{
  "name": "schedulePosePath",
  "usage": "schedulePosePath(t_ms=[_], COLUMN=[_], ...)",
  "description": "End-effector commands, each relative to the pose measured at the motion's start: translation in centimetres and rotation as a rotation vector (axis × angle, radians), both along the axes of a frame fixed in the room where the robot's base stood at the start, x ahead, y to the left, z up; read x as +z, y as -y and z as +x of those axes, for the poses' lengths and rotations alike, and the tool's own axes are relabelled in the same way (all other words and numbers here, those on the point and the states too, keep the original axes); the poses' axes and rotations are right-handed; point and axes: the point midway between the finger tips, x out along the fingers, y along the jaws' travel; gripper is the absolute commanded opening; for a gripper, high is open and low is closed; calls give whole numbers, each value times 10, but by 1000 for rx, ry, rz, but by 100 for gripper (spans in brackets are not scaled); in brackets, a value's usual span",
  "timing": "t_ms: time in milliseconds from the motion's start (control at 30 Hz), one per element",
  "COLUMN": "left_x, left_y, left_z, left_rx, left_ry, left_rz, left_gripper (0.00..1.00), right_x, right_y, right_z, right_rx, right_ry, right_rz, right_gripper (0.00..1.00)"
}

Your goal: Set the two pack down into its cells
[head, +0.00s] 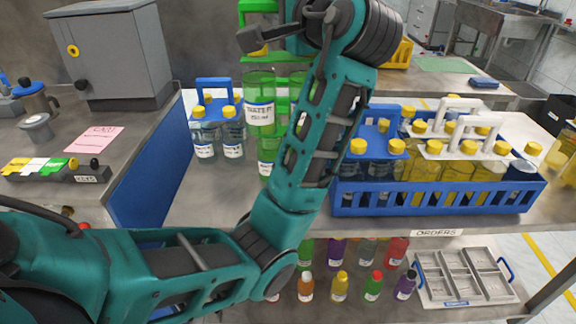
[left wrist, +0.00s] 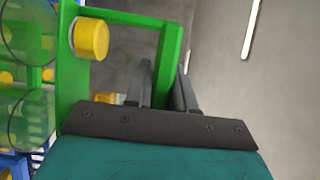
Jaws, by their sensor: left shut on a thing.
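A green carrier (head: 262,57) with clear green bottles (head: 260,100) hangs upright above the bench, left of the blue crate. My left gripper (left wrist: 165,88) is shut on the green carrier's handle (left wrist: 172,50), shown in the left wrist view. That view also shows a yellow cap (left wrist: 90,40) and parts of the bottles at the left. My arm hides the right part of the pack in the head view. The blue crate (head: 440,200) stands to the right, with a blue carrier (head: 378,140) at its left end and white carriers (head: 462,150) beyond. My right gripper is not in view.
Several small coloured bottles (head: 340,287) and a grey tray (head: 465,277) are on a lower shelf. A grey cabinet (head: 110,55) stands at the left.

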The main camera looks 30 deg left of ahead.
Motion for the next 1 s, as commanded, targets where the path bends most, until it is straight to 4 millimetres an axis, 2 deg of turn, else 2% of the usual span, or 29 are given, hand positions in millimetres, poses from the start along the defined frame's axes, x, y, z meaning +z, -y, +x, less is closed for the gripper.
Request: schedulePosePath(t_ms=[67,167,500,700,1000], left_x=[0,-14,-100,-140,-166], left_y=[0,0,0,0,0], left_z=[-1,-1,-2,-2,-2], left_rx=[5,8,7,7,6], left_ry=[2,-2,-3,-1,1], left_rz=[2,3,6,5,5], left_gripper=[0,0,0,0,0], right_x=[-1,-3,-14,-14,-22], right_y=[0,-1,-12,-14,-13], right_z=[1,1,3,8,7], right_rx=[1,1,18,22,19], right_ry=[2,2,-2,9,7], right_rz=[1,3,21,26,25], right_gripper=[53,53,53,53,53])
